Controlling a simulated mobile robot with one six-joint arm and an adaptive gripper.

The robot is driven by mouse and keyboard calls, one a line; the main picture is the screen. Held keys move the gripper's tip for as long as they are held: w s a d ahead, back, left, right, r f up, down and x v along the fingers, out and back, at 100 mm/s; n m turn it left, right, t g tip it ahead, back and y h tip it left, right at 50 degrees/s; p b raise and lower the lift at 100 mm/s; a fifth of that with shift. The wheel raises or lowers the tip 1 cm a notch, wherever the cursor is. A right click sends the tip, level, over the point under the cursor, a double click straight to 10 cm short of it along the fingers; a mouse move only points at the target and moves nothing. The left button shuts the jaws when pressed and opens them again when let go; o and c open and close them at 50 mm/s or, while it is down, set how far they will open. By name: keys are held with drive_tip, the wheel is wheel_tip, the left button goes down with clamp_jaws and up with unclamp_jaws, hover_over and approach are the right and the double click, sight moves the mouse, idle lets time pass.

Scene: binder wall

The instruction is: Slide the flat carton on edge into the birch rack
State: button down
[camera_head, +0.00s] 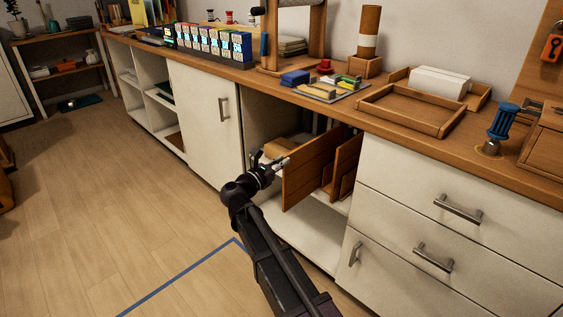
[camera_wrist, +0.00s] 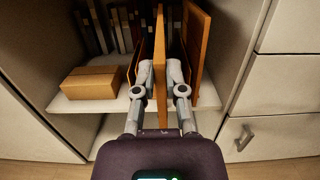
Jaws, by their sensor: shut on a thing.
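My gripper (camera_head: 282,163) is at the open cabinet bay, shut on the flat carton (camera_head: 304,175). The carton is a thin brown panel standing on edge. In the wrist view, the fingers (camera_wrist: 161,80) lie on either side of the carton (camera_wrist: 159,45), whose near edge sticks out toward me. The birch rack (camera_head: 346,160) stands on the shelf, with upright panels to the right of the carton. In the wrist view, a rack panel (camera_wrist: 196,48) stands to the right and another upright board to the left. How far the carton sits between them, and its lower edge, are hidden.
A brown box (camera_wrist: 90,83) lies on the shelf left of the carton. Dark binders (camera_wrist: 110,28) stand behind. A closed white door (camera_head: 205,120) flanks the bay on the left and white drawers (camera_head: 450,225) on the right. The countertop overhangs above; floor in front is clear.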

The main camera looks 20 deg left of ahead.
drive_tip(key=shift+w, duration=0.1)
drive_tip(key=shift+f+x, duration=0.2)
drive_tip(key=shift+x, duration=1.8)
drive_tip(key=shift+w, duration=0.15)
drive_tip(key=shift+f+x, duration=0.2)
drive_tip(key=shift+x, duration=1.85)
drive_tip(key=shift+w+d, duration=0.15)
drive_tip(key=shift+w, duration=0.05)
drive_tip(key=shift+f+x, duration=0.2)
drive_tip(key=shift+x, duration=1.75)
drive_tip(key=shift+w+d, duration=0.1)
drive_tip(key=shift+w, duration=0.1)
drive_tip(key=shift+x, duration=1.9)
drive_tip(key=shift+f, duration=0.2)
